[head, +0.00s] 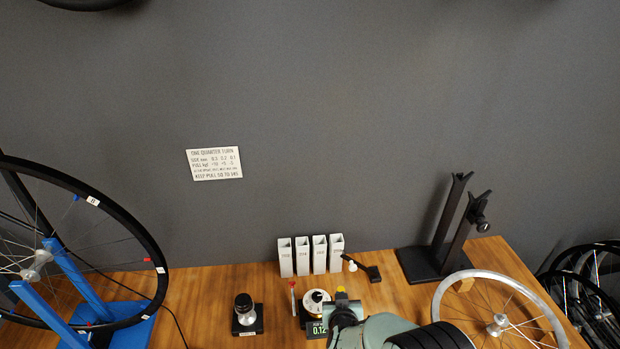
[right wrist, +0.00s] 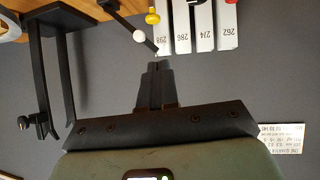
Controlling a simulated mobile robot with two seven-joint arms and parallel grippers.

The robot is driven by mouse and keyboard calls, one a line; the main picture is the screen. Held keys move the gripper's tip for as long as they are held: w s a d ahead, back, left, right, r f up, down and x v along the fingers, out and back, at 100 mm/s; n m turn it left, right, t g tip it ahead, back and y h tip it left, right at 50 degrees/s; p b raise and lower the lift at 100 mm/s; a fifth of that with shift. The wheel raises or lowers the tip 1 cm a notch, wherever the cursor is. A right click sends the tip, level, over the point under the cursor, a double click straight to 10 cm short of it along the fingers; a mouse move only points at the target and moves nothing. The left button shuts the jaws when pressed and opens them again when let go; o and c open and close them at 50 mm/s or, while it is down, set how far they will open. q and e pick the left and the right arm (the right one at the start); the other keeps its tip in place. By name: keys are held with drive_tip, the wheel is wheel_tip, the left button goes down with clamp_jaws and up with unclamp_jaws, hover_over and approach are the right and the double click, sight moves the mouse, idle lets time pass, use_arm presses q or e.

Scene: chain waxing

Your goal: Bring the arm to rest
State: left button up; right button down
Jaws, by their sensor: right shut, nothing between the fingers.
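My right gripper (right wrist: 158,68) shows in the right wrist view with its two dark fingers together and nothing between them. It points toward the white boxes, and no contact with anything is visible. In the head view my right arm comes in at the bottom, right of centre, over the front of the bench; its fingers cannot be made out there. My left arm and gripper are not in view.
The wooden bench (head: 215,290) bears several white boxes (head: 319,254), a black-handled tool (head: 366,269), a dial gauge with a 0.12 display (head: 318,329), and a black knobbed device (head: 246,316). A blue wheel stand (head: 80,283) is left; a black stand (head: 445,240) and silver wheel (head: 497,325) are right.

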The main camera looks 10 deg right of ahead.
drive_tip(key=s+d+f+g+p, duration=0.1)
drive_tip(key=s+f+g, duration=0.1)
drive_tip(key=s+f, duration=0.2)
drive_tip(key=s+d+f+g+p, duration=0.1)
drive_tip(key=s+f+g, duration=0.1)
drive_tip(key=s+f, duration=0.3)
drive_tip(key=s+d+f+g+y+p, duration=0.1)
drive_tip(key=s+f, duration=0.3)
drive_tip(key=f, duration=0.2)
drive_tip(key=shift+s+d+g, duration=0.25)
drive_tip(key=shift+s+g, duration=0.05)
drive_tip(key=shift+g, duration=0.1)
use_arm(q)
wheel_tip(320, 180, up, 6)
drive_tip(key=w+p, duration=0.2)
drive_tip(key=p, duration=0.1)
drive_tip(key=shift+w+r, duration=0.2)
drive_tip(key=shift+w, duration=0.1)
use_arm(e)
drive_tip(key=s+a+f+m+g+y, duration=0.1)
drive_tip(key=s+a+f+g+y, duration=0.1)
drive_tip(key=s, duration=0.9)
drive_tip(key=s+a+f+m+g+y, duration=0.2)
drive_tip(key=s+a+g, duration=0.1)
drive_tip(key=s, duration=0.8)
drive_tip(key=shift+a+f+g+y, duration=0.2)
drive_tip(key=shift+g+y, duration=0.1)
drive_tip(key=shift+g, duration=0.4)
drive_tip(key=shift+w, duration=0.1)
